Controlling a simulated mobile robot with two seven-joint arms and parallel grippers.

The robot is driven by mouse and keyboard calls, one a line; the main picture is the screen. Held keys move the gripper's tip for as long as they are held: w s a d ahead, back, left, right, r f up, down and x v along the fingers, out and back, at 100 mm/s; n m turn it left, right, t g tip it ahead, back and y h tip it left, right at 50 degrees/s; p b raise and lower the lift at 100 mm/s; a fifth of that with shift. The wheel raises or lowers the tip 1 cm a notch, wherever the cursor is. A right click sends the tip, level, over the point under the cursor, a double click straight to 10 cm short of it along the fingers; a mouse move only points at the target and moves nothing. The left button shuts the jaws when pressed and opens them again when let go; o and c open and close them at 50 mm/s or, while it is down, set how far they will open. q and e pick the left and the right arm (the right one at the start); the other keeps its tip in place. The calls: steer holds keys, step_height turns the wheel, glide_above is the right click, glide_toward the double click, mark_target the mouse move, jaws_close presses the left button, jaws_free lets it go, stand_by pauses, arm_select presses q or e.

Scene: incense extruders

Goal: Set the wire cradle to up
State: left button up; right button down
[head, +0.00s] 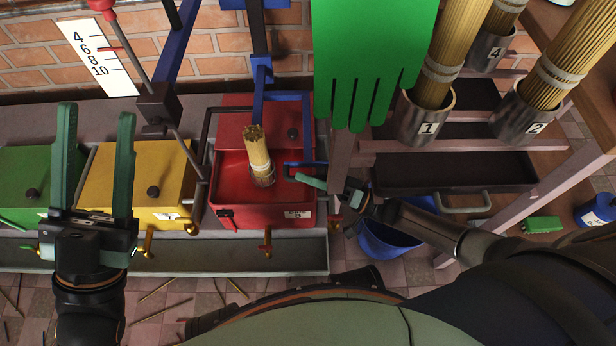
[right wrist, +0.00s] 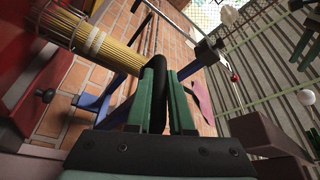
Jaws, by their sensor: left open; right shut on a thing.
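The red extruder (head: 232,205) stands in the middle of the head view with its red lid raised behind it. My right gripper (head: 312,182) is at the red extruder's right edge, beside a dark blue loop. In the right wrist view its green fingers are shut on a thick black bar (right wrist: 157,75), which seems to be part of the wire cradle. My left gripper (head: 96,110) is open and empty over the green and yellow extruders.
The yellow extruder (head: 140,182) and green extruder (head: 35,175) stand to the left on a grey bench. A green hanging glove (head: 370,55) is close above my right gripper. Cups of sticks (head: 425,120) stand on the right rack, and a blue bucket (head: 385,240) is below.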

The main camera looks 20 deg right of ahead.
step_height(320, 180, up, 2)
steer(key=shift+r+p, duration=0.1)
steer(key=shift+p, duration=0.5)
arm_select(q)
step_height(320, 180, up, 2)
steer(key=shift+s+a+r, duration=0.1)
steer(key=shift+a, duration=0.05)
arm_select(e)
steer(key=c, duration=0.8)
jaws_free()
arm_select(q)
steer(key=shift+r, duration=0.1)
arm_select(e)
steer(key=v, duration=1.2)
steer(key=shift+s+d, duration=0.2)
steer(key=shift+d, duration=0.05)
